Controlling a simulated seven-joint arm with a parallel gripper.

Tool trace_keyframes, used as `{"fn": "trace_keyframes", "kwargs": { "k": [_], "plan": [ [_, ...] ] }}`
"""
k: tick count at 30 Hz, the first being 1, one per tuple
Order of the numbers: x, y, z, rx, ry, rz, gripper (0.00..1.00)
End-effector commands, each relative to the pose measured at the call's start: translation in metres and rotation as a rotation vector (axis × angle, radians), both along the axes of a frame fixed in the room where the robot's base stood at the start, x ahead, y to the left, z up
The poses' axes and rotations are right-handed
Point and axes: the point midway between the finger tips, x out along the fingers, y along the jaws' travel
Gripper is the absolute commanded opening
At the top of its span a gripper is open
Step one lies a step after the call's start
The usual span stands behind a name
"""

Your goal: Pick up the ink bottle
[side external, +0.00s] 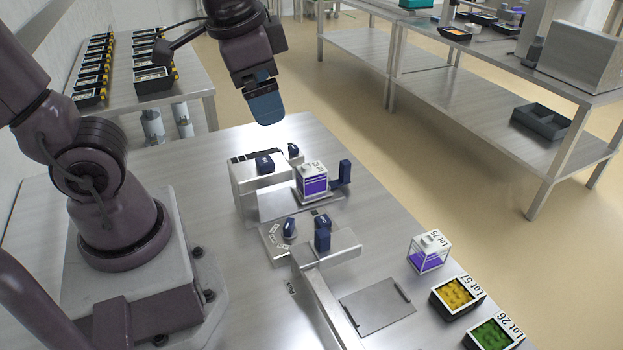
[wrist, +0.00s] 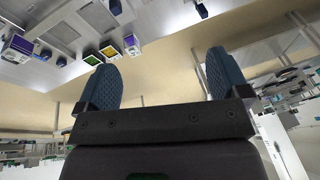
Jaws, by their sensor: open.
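Two squarish clear bottles with purple contents and white tops are in the side view. One (side external: 313,182) stands in the sealing fixture (side external: 270,190), between its dark blue parts. The other (side external: 430,254), labelled as a lot, stands on the right of the table. I cannot tell from the pictures which is the task's ink bottle. In the wrist view the lot bottle (wrist: 131,43) appears small and distant. My gripper (side external: 267,112) hangs above and behind the fixture, apart from both bottles. In the wrist view its blue fingers (wrist: 161,60) are spread with nothing between them.
A yellow-filled tray (side external: 457,295) and a green-filled tray (side external: 493,335) sit at the right edge. A flat grey plate (side external: 377,310) lies before them. A lower block with dark knobs (side external: 322,232) stands in front of the fixture. Black trays (side external: 153,80) fill a rear bench.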

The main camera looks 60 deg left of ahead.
Motion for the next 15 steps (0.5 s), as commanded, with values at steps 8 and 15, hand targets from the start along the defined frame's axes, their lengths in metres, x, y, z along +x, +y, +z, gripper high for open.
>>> {"fn": "trace_keyframes", "kwargs": {
  "k": [8, 15],
  "plan": [
    [0.054, 0.017, -0.056, 0.319, 0.375, -0.28, 0.94],
    [0.096, 0.026, -0.119, 0.6, 0.675, -0.553, 0.94]
  ]
}}
